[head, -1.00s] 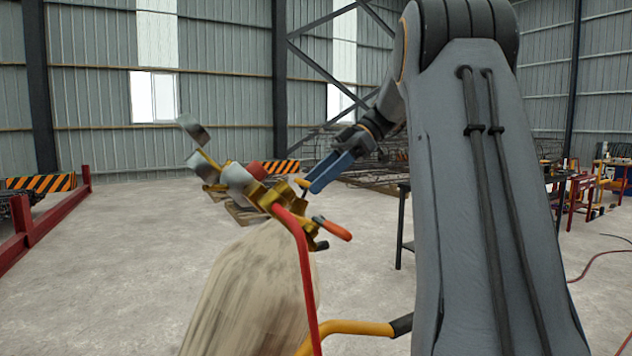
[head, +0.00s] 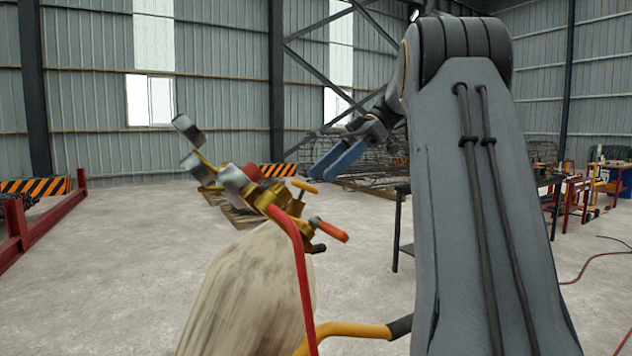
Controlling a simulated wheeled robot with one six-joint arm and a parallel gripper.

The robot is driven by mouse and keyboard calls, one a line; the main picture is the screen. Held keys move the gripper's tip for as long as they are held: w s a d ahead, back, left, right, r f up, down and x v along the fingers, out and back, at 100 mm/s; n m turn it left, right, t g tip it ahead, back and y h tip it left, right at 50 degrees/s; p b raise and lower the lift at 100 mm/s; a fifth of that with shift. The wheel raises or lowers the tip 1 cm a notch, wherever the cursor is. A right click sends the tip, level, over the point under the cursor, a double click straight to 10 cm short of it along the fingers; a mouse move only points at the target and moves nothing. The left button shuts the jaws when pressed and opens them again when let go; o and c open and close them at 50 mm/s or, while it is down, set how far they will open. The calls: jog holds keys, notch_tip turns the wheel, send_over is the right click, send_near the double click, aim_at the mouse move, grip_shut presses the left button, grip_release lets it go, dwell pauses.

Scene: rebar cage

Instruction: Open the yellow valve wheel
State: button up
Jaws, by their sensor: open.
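The yellow valve wheel (head: 305,187) is small. It sits on the brass valve and regulator assembly (head: 268,198), above the worn, pale gas cylinder (head: 250,290). The assembly also carries grey round gauges (head: 231,179) and an orange-red handle (head: 331,230). My gripper (head: 325,177), with two blue fingers, is open and empty. In the picture its fingertips lie just above and right of the wheel, with a small gap. How far apart they are in depth I cannot tell.
A red hose (head: 300,265) runs down in front of the cylinder. A yellow bar (head: 345,329) crosses low in front. Rebar mesh (head: 375,165) lies behind, a red rail (head: 50,222) stands at left, and workbenches (head: 570,185) at right.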

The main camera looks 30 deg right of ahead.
jog(key=shift+v, duration=1.55)
jog(key=shift+s, duration=0.1)
